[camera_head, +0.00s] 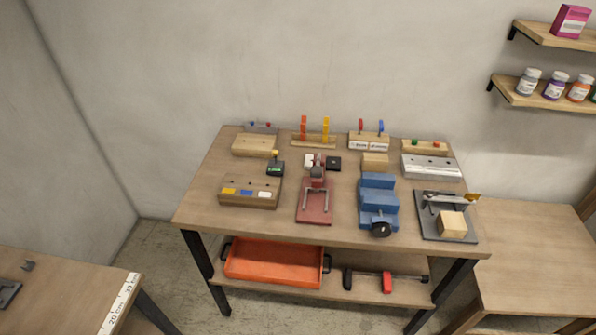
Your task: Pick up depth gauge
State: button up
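A small dark device with a green display and a yellow top (275,167) stands on the workbench (280,232), left of the red press-like tool. It may be the depth gauge, but it is too small to tell for sure. A low wooden block with yellow, blue and white inserts (240,194) lies just in front of it. My gripper is not in view.
A red tool (314,205), a blue vise (378,200) and a dark plate with a wooden block (452,224) crowd the bench. Wooden holders line its back. An orange tray (275,260) is below. Side tables (70,300) (535,270) flank it; shelves (545,97) hang right.

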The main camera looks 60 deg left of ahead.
aim_at(273, 169)
jog(key=z, duration=0.15)
jog(key=k, duration=1.25)
jog(key=u, duration=2.2)
jog(key=i, duration=0.5)
jog(key=z, duration=0.35)
